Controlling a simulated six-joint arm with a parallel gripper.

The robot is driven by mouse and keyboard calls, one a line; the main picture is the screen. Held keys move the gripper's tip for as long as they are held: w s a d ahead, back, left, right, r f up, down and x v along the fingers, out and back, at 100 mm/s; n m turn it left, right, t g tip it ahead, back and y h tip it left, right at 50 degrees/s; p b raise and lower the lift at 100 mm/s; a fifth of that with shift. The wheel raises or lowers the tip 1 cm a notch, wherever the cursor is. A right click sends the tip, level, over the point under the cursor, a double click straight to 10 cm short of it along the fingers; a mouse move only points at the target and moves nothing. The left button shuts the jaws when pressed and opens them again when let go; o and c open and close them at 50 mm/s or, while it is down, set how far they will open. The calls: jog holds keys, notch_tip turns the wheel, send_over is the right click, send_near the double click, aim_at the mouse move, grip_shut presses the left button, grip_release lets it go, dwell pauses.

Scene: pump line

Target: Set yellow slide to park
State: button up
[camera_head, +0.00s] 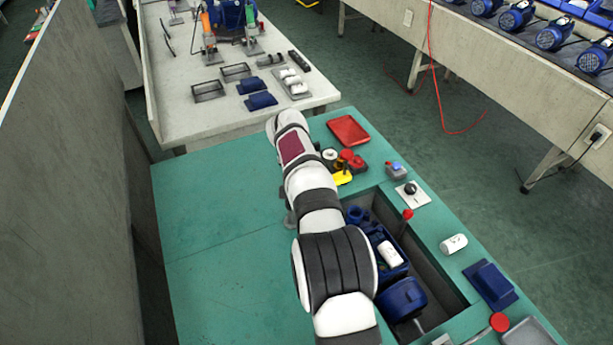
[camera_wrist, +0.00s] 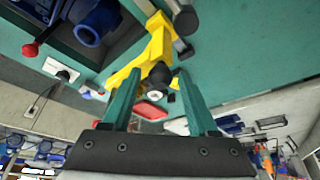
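The yellow slide (camera_wrist: 150,48) is a long yellow piece in the wrist view, with a dark round knob (camera_wrist: 160,72) at its lower end. My gripper (camera_wrist: 158,76) has two green fingers spread wide apart. The knob appears between the fingertips, with visible gaps on both sides. I cannot tell how deep the knob is between them. In the head view a yellow part (camera_head: 343,178) shows just right of my arm, which hides my gripper there. No park mark can be read.
A recess right of my arm holds a blue bin (camera_head: 385,248) and a blue pump (camera_head: 402,298). A red-knobbed lever (camera_head: 407,214) stands by it. A red tray (camera_head: 348,130) lies at the far end. The green bench (camera_head: 215,220) is clear left of my arm.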

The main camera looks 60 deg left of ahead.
jog(key=v, duration=1.6)
jog(key=s+d+f+m+g, duration=0.3)
jog(key=d+f+m+g, duration=0.2)
jog(key=f+g, duration=0.2)
jog(key=s+d+f+m+g, duration=0.35)
jog(key=d+f+g, duration=0.25)
jog(key=f+g, duration=0.2)
jog(key=w+m+t+y, duration=0.7)
jog(key=w+m+y, duration=0.7)
jog(key=w+m, duration=0.15)
jog(key=x, duration=1.6)
jog(key=shift+s, duration=0.15)
grip_shut()
